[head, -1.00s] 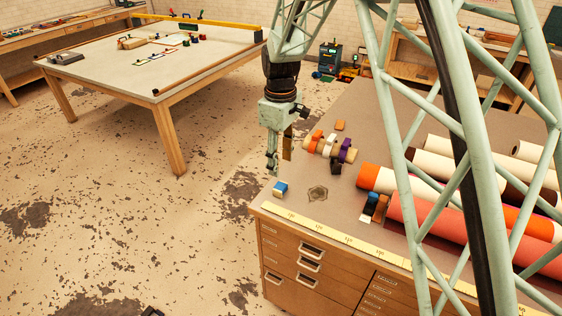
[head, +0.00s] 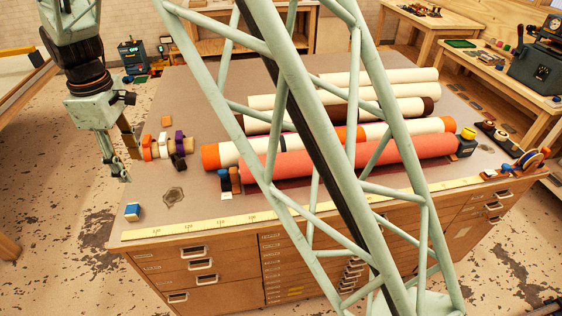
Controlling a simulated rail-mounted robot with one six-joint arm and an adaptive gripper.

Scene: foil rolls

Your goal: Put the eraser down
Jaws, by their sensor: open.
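A small block with a blue top and white sides (head: 132,212), which looks like the eraser, rests on the front left corner of the grey-topped workbench (head: 225,75) in the head view. My gripper (head: 127,163) hangs above the bench's left edge, behind and above the block. Its fingers are apart, with nothing seen between them. A clear gap shows between the fingertips and the block.
Strapped small rolls (head: 165,148) lie right of my gripper. Long rolls, including a red one (head: 375,158), cover the bench's middle. A yellow ruler (head: 300,215) runs along the front edge. A dark patch (head: 173,196) marks the bare top nearby.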

